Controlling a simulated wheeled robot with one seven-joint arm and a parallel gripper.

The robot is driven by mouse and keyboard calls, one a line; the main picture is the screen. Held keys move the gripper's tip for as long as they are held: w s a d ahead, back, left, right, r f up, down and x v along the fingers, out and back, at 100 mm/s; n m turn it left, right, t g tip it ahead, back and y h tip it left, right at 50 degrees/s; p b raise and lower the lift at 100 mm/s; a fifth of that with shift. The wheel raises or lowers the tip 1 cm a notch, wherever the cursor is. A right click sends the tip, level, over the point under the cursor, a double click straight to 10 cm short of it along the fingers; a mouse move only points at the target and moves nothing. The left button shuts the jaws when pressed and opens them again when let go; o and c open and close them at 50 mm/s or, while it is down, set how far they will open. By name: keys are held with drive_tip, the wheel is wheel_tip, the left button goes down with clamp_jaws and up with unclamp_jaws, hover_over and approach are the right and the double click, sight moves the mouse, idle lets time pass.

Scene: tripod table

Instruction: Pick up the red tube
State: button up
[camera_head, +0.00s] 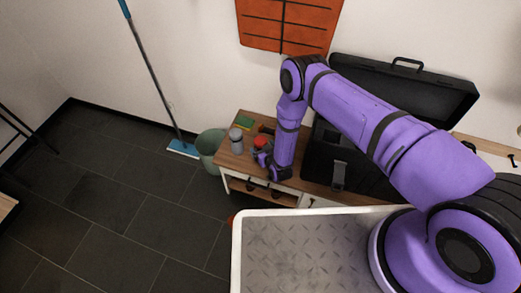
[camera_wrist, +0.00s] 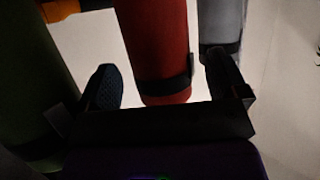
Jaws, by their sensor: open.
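The red tube (camera_wrist: 158,45) has a black band near its end. In the wrist view it lies between the two fingers of my gripper (camera_wrist: 162,66). The fingers are apart, one on each side, and I see no clear contact; depth is hard to judge. In the head view a red top (camera_head: 261,142) shows on the wooden table, beside my gripper (camera_head: 262,160), which is small and partly hidden there.
A green tube (camera_wrist: 28,75) stands close on the left and a grey tube (camera_wrist: 222,22) on the right. The wooden table (camera_head: 232,160) also bears a grey bottle (camera_head: 236,141). An open black case (camera_head: 325,160) is right of my arm. A green bucket (camera_head: 208,150) is to the left.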

drive_tip(key=shift+w+a+f, duration=0.15)
drive_tip(key=shift+w, duration=0.2)
drive_tip(key=c, duration=1.2)
